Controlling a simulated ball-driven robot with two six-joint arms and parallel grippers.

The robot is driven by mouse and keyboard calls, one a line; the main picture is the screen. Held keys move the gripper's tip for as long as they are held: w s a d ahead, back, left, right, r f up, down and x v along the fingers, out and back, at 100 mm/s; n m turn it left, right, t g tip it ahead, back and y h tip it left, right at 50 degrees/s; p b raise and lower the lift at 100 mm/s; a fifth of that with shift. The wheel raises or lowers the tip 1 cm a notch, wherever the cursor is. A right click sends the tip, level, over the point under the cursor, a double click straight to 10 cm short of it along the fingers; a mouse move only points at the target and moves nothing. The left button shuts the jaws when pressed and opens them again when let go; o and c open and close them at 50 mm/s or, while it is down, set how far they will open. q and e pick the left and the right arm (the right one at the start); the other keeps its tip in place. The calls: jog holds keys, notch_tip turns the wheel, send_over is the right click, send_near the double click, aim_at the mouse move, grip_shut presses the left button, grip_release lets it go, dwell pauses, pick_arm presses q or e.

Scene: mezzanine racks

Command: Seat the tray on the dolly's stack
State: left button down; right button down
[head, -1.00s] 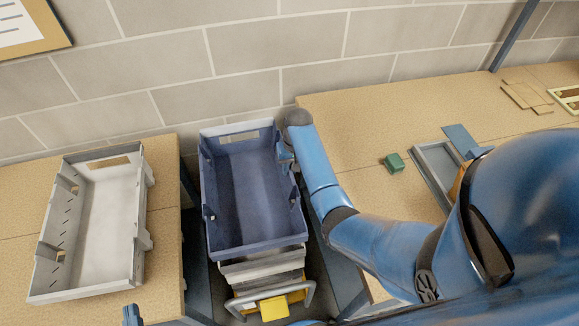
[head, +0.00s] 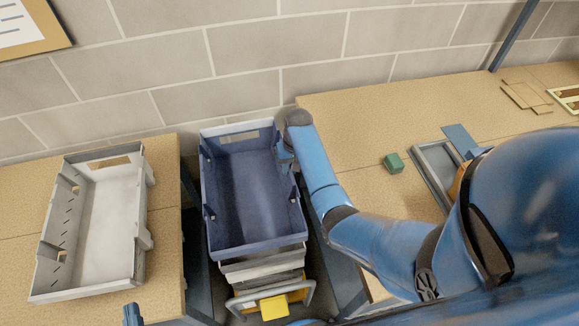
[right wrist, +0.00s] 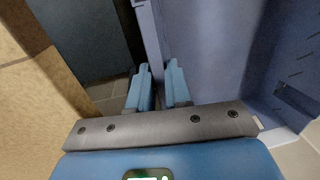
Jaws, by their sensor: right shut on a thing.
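The dark blue tray (head: 252,240) is over the dolly's stack in the head view, its open side up. Light and dark grey trays of the stack (head: 262,272) show under its near end. I cannot tell whether it rests fully on them. My right gripper (head: 288,156) is at the tray's right wall. In the right wrist view its two blue fingers (right wrist: 158,88) are shut on that wall (right wrist: 152,45), one on each side. The yellow-fronted dolly (head: 273,307) is mostly hidden. A small blue tip of my left gripper (head: 131,315) shows at the bottom edge; its jaws are unclear.
A light grey tray (head: 138,255) lies on the left bench (head: 168,290). The right bench (head: 345,115) holds a green block (head: 393,163), a grey tray-like frame (head: 432,178) and flat boards. The dolly stands in the gap between the benches, before a block wall (head: 240,85).

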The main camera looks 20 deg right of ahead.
jog(key=shift+f+b, duration=0.35)
jog(key=shift+f, duration=0.1)
dwell(0.3)
jog(key=c, duration=1.3)
grip_release()
jog(key=shift+c, duration=0.2)
jog(key=shift+s, duration=0.1)
notch_tip(320, 180, up, 11)
jog(key=d+p, duration=0.1)
jog(key=p, duration=1)
jog(key=shift+d, duration=0.15)
